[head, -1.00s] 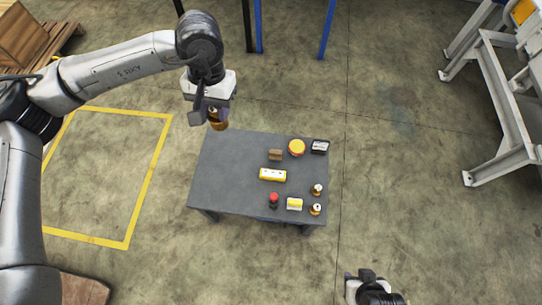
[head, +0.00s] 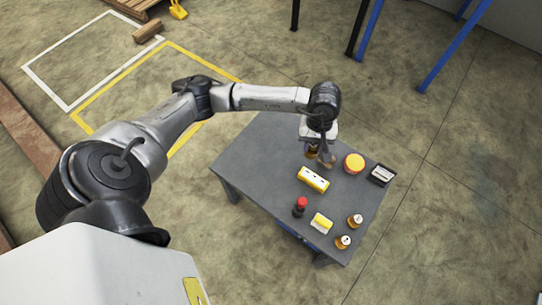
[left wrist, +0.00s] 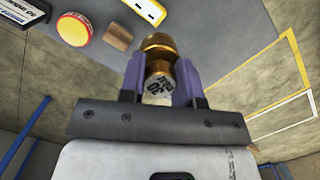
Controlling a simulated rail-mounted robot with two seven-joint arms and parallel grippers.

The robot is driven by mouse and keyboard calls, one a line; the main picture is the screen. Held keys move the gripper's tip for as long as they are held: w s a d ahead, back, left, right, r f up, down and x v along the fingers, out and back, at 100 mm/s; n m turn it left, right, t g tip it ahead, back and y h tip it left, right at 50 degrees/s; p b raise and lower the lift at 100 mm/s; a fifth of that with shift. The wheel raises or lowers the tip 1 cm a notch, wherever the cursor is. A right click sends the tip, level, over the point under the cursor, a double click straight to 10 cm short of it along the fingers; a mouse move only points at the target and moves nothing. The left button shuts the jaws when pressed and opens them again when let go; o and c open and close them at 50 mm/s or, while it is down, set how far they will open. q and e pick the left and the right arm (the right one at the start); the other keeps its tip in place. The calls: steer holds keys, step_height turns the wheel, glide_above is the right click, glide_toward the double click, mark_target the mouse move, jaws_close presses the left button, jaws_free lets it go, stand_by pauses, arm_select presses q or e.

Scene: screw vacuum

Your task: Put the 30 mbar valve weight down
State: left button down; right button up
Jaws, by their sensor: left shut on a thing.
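My left gripper (head: 319,157) is shut on a brass valve weight, which also shows between the purple-grey fingers in the left wrist view (left wrist: 160,68). Two other brass weights (head: 354,221) and (head: 343,242) stand upright at the table's front right. My right gripper is not in view.
On the table are a yellow strip-shaped box (head: 313,179), a round yellow-and-red item (head: 354,163), a dark labelled box (head: 381,175), a red-topped item (head: 300,206) and a small yellow-white box (head: 321,223). A brown block (left wrist: 118,37) is near the held weight. The table's left half is clear.

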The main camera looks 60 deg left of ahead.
arm_select(q)
steer(key=shift+s+a+f+n+b, duration=0.7)
steer(key=shift+a+f+b, duration=1.3)
steer(key=shift+a+f, duration=1.1)
steer(key=shift+s+a+f+n+b, duration=0.35)
steer(key=shift+s+a+f+b, duration=0.6)
steer(key=shift+a+f+b, duration=2.05)
steer(key=shift+s+a+f+n+b, duration=0.75)
steer(key=shift+a+f, duration=1.55)
steer(key=shift+f, duration=1.7)
steer(key=shift+s+r, duration=0.1)
steer(key=shift+b, duration=0.35)
steer(key=c, duration=0.8)
jaws_free()
